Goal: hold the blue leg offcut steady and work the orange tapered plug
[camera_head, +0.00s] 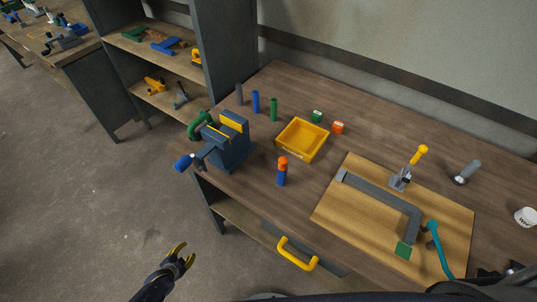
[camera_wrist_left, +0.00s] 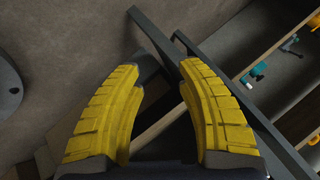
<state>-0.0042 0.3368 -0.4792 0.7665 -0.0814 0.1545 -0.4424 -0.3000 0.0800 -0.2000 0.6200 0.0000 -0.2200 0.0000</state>
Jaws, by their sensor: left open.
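The blue leg offcut (camera_head: 282,179) stands upright on the bench near its front edge, in the head view. The orange tapered plug (camera_head: 283,162) sits at its top end; how deep it is seated I cannot tell. My left gripper (camera_head: 180,256) is open and empty, over the floor in front of the bench, well apart from the offcut. In the left wrist view its yellow fingers (camera_wrist_left: 160,110) are spread with nothing between them. The offcut and plug do not show there. My right gripper is not visible.
A vise (camera_head: 229,144) stands left of the offcut, and a yellow tray (camera_head: 302,139) lies behind it. A yellow drawer handle (camera_head: 298,254) sticks out from the bench front. A wooden board (camera_head: 345,222) with a grey bracket lies to the right. Several short cylinders stand behind.

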